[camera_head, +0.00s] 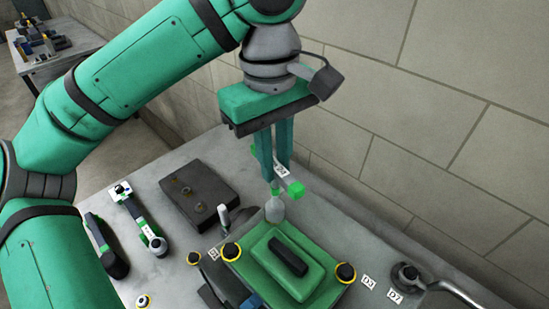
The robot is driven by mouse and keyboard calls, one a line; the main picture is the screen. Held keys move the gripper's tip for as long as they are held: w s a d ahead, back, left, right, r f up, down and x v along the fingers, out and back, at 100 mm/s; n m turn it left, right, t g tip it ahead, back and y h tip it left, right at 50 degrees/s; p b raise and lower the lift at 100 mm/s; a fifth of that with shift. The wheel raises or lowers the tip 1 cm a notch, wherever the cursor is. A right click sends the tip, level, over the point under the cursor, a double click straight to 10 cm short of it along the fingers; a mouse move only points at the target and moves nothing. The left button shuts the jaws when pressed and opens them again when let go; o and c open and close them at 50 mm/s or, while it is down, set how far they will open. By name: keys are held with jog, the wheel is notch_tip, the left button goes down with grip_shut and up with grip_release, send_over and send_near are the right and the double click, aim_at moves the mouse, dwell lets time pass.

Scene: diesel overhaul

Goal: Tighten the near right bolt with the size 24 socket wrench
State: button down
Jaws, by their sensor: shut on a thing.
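My gripper (272,176) is shut on a socket wrench (294,188) with green ends and a white label whose number is too small to read. The grey socket (275,209) points down at the far corner of the green cover (308,252). I cannot tell whether it touches anything there. A dark bolt with a yellow ring (346,272) stands at the cover's right corner, and another ringed bolt (231,251) stands at its left corner. The cover's near corner is cut off by the picture's lower edge. Which bolt is the near right one is unclear.
Another labelled wrench (140,219) and a black and green tool (105,247) lie on the left of the grey bench. A dark block (200,190) lies behind them. A steel-handled tool (440,285) is at the right. A block wall (450,130) closes the back.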

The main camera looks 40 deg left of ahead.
jog(key=m, duration=0.7)
jog(key=shift+d, duration=0.1)
